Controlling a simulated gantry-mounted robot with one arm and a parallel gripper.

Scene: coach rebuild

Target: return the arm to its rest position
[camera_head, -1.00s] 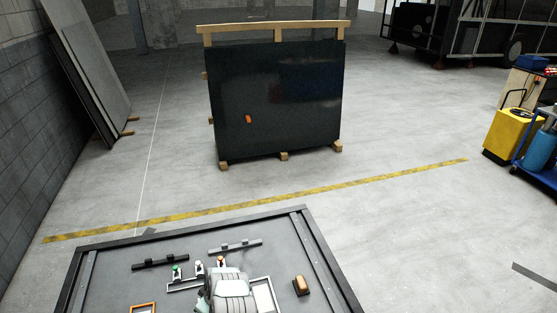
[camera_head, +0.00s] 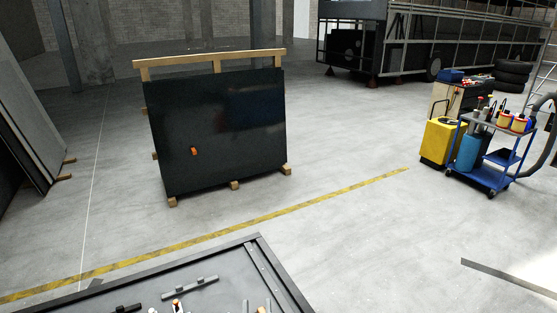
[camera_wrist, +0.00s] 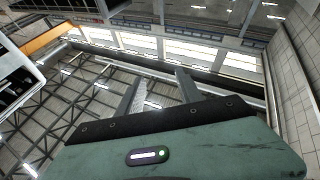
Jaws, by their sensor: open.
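My gripper (camera_wrist: 160,92) shows in the wrist view with its two grey fingers apart and nothing between them. Its green body fills the bottom of that view. Behind the fingers I see roof trusses, a row of bright windows and wall panels, so the gripper faces upward, clear of any surface. My arm and gripper do not show in the head view.
A dark panel on a wooden frame (camera_head: 220,130) stands mid-floor. A grey framed table (camera_head: 225,262) with small fixtures is at the bottom. A blue cart (camera_head: 487,165) and a yellow machine (camera_head: 440,141) stand right. Open floor lies between, crossed by a yellow line (camera_head: 230,231).

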